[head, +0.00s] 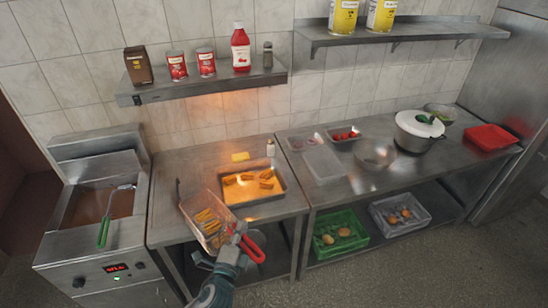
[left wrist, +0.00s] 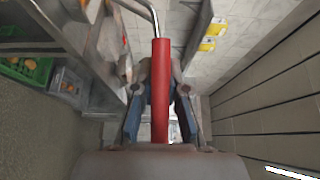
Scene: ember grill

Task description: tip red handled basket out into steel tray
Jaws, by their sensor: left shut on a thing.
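The red handled basket (head: 204,220) is a wire fry basket with yellow-brown fries inside. It is at the front edge of the middle counter, left of and in front of the steel tray, and looks tilted. My left gripper (head: 238,238) is shut on its red handle, which also shows between the fingers in the left wrist view (left wrist: 161,90). The steel tray (head: 279,195) lies on the counter with an orange-yellow bottom and several brown pieces in it. Whether the basket touches the counter or tray is hard to tell. My right gripper is not in view.
A fryer (head: 103,215) with a green-handled tool (head: 104,232) stands at left. A small shaker (head: 270,148) and a yellow block (head: 240,157) sit behind the tray. The right counter holds a white pot (head: 418,130) and a red tray (head: 490,138). A shelf (head: 205,86) hangs above.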

